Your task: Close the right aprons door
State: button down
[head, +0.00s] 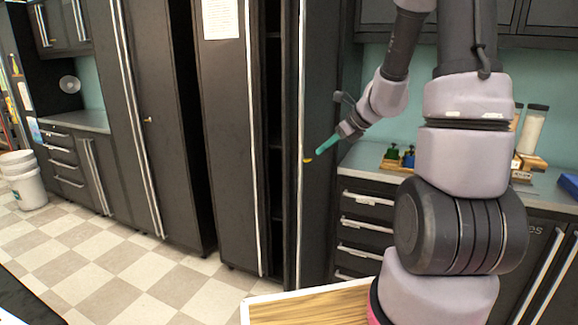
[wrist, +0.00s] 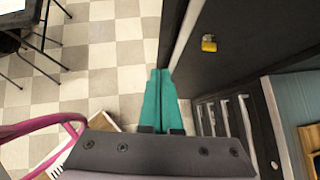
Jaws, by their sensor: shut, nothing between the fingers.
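A tall dark cabinet stands in the middle of the head view, with a dark shelved gap between its left door (head: 228,150) and its right door (head: 317,90). The right door stands ajar, with a long silver handle along its edge. No aprons label is readable. A yellow padlock (head: 308,160) hangs on the right door and also shows in the wrist view (wrist: 208,44). My gripper (head: 319,151) has teal fingers, shut and empty, in front of the right door near the padlock. In the wrist view the fingertips (wrist: 160,72) are beside the door's edge; contact cannot be told.
A drawer unit (head: 366,222) and counter with small bottles (head: 400,156) stand right of the cabinet. A wooden tabletop (head: 320,305) is low in front. Checkered floor (head: 130,265) is open to the left. Black furniture legs (wrist: 40,50) show in the wrist view.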

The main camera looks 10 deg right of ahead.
send_near(286, 167)
notch_tip(286, 167, down, 4)
jog(key=shift+w+a+f, duration=0.15)
jog(key=shift+w+a, duration=0.95)
jog(key=shift+w, duration=0.05)
jog(key=shift+w+a, duration=0.35)
jog(key=shift+w, duration=0.05)
